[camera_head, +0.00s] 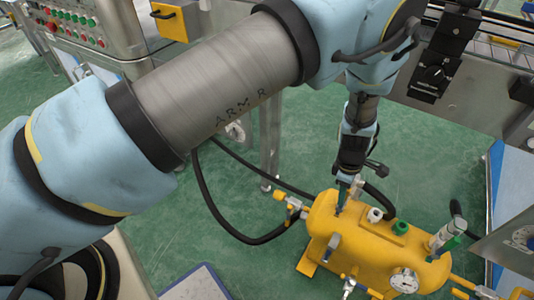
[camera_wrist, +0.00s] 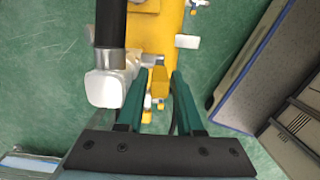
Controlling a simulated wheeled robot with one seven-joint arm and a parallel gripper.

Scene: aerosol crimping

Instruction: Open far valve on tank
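The yellow tank (camera_head: 365,245) lies on its side at the lower right of the head view, and part of it shows at the top of the wrist view (camera_wrist: 165,35). A valve fitting with a yellow handle (camera_head: 291,206) sticks out from its left end. My gripper (camera_head: 348,199) points down over the tank's left part. In the wrist view its teal fingers (camera_wrist: 159,80) stand apart, with a small yellow-brass part (camera_wrist: 157,88) between or just below them. I cannot tell whether they touch it. Which fitting is the far valve is not clear.
A black hose (camera_head: 219,215) runs to the tank's left end; a hose (camera_wrist: 111,25) and pale fitting (camera_wrist: 105,88) sit close to the left finger. Machinery surrounds the green floor.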

